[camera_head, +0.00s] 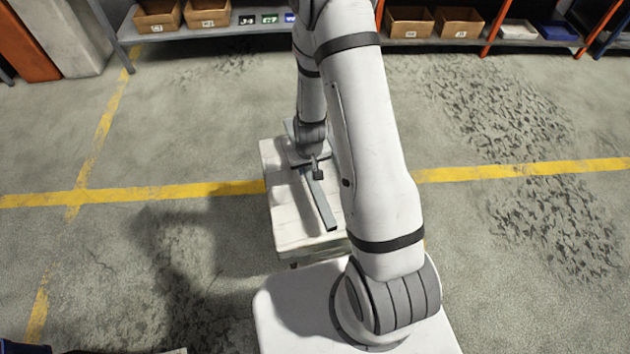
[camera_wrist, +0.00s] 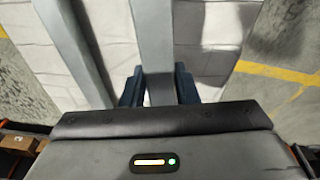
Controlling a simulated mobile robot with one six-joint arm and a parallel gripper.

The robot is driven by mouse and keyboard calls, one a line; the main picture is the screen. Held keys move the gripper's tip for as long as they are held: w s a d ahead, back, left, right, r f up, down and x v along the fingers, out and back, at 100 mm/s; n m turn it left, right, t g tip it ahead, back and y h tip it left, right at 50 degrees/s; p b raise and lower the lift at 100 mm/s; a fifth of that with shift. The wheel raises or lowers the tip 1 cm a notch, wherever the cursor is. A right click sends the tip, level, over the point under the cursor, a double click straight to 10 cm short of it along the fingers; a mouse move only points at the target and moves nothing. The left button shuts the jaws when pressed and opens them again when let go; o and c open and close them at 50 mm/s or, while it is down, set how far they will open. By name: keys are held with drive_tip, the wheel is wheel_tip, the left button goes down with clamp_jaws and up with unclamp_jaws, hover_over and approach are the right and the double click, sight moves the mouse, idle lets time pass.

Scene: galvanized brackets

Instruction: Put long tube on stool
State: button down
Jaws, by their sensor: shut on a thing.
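My gripper (camera_wrist: 158,82) is shut on a long grey tube, taken to be the long tube (camera_wrist: 153,40), which runs up out of the wrist view between the fingers. A second grey bar (camera_wrist: 75,45) slants beside it on the left. In the head view a long grey bar (camera_head: 322,205) shows over a low, pale-topped stand that looks like the stool (camera_head: 290,225). I cannot tell which of the two bars this is. My gripper (camera_head: 313,172) is above the stand, partly hidden by my arm. Whether the held tube touches the top is unclear.
A shelf (camera_head: 350,38) with cardboard boxes (camera_head: 408,22) and bins stands along the back. Yellow lines (camera_head: 160,192) cross the grey floor. The floor left and right of the stand is clear. Part of the stand is hidden behind my arm.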

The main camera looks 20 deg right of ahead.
sight(308, 177)
drive_tip(key=shift+f+b, duration=2.15)
drive_tip(key=shift+f, duration=0.55)
drive_tip(key=shift+f, duration=0.2)
drive_tip(key=c, duration=1.1)
unclamp_jaws()
drive_tip(key=shift+r, duration=0.1)
